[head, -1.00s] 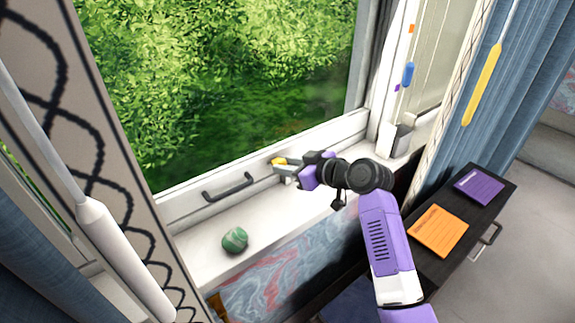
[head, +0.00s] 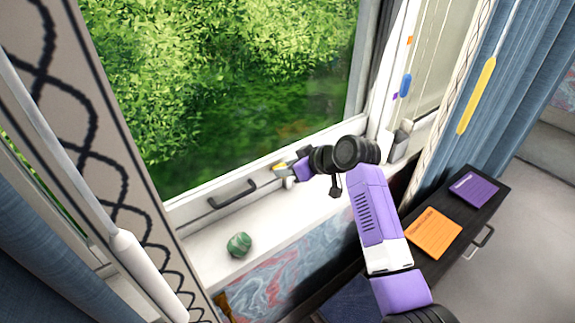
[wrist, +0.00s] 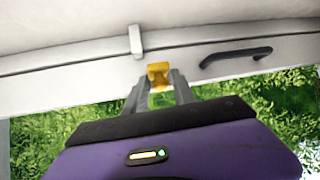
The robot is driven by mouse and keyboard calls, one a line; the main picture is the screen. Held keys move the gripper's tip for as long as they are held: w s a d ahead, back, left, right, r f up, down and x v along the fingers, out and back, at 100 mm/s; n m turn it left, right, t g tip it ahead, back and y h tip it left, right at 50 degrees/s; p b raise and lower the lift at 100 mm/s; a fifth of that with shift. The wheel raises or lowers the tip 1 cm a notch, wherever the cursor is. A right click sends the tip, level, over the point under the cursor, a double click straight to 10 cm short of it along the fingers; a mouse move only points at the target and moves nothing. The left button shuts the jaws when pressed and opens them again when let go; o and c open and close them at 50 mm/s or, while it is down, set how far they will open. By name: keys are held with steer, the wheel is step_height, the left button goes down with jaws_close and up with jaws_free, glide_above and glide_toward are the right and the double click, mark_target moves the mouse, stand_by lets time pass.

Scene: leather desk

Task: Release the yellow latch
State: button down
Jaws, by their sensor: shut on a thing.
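The yellow latch (head: 280,166) is on the lower frame of the window, right of the black handle. My gripper (head: 287,173) reaches it from the right. In the wrist view the latch (wrist: 158,75) is between the tips of my two grey fingers (wrist: 157,88), and the gripper is shut on it. The fingers partly hide its sides. A small white upright piece (wrist: 135,41) on the frame stands just left of the latch in the wrist view.
A black handle (head: 233,193) is on the window frame left of the latch. A green stone (head: 239,245) lies on the white sill (head: 205,249). A dark cabinet (head: 462,216) with an orange card (head: 434,232) and a purple card (head: 474,188) stands at right.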

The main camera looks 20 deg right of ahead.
steer(key=c, duration=1.3)
jaws_free()
steer(key=b+v, duration=0.1)
steer(key=v, duration=0.6)
steer(key=shift+s+d+r, duration=0.15)
steer(key=shift+s+d, duration=0.05)
steer(key=shift+s, duration=0.05)
